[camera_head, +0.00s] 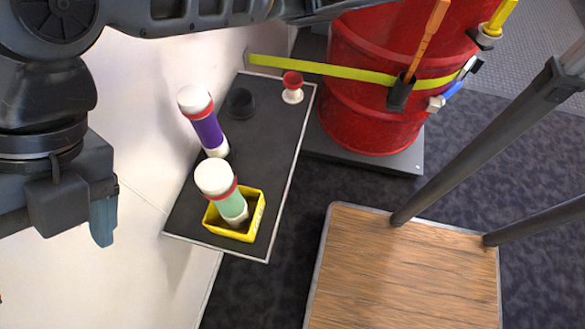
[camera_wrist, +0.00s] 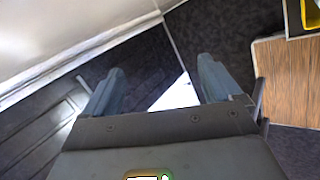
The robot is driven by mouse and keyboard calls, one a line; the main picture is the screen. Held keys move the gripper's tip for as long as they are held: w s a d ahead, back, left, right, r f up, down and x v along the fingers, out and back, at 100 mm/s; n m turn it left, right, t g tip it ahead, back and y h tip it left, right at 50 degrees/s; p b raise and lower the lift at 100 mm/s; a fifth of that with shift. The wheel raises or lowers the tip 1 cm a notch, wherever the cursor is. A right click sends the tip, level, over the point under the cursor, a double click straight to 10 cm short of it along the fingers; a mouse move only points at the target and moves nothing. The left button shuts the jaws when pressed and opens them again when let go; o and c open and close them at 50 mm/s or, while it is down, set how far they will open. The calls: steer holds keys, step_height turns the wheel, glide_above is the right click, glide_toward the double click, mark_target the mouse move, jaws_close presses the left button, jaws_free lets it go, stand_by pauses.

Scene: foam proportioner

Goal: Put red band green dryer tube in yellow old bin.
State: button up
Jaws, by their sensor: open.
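The green dryer tube (camera_head: 231,204) with a red band and white ends stands in the yellow bin (camera_head: 227,234) in the head view. Its lower end is inside the bin walls, and its white cap rises well above the rim. It looks tilted, though the camera angle makes this hard to tell. My gripper (camera_wrist: 161,66) is open and empty in the wrist view, with its two fingers spread wide. In the head view, part of it shows at the left edge, apart from the bin and tube.
A purple tube (camera_head: 208,130) stands behind the bin on the dark shelf (camera_head: 255,155). A black cup (camera_head: 241,104) and a red-and-white piece (camera_head: 292,88) are farther back. A red drum (camera_head: 370,100) and a wooden-topped cart (camera_head: 400,275) with dark posts are to the right.

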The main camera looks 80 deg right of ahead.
steer(key=w+a+r+m+t+y, duration=0.25)
steer(key=a+r+m+y, duration=0.2)
steer(key=r, duration=0.25)
steer(key=w+a+r+m+t+y, duration=0.1)
steer(key=a+r+m+t+y, duration=0.35)
steer(key=r, duration=0.35)
steer(key=w+d+f+m+t+h, duration=0.1)
steer(key=d+f+m+t+h, duration=0.7)
steer(key=m, duration=1)
steer(key=s+d+f+m+h, duration=0.6)
steer(key=s+d+f, duration=0.15)
steer(key=f, duration=0.25)
steer(key=s+d+f+g, duration=0.1)
steer(key=s+d+f, duration=0.1)
steer(key=s, duration=0.4)
steer(key=s+d+f+g+h, duration=0.1)
steer(key=s+d+f, duration=0.1)
steer(key=s+d, duration=0.3)
steer(key=s+d+f+n+h, duration=0.1)
steer(key=s+d+f, duration=0.2)
steer(key=s, duration=0.6)
steer(key=shift+s+d+g, duration=0.15)
steer(key=shift+d+g, duration=0.2)
steer(key=shift+g, duration=0.05)
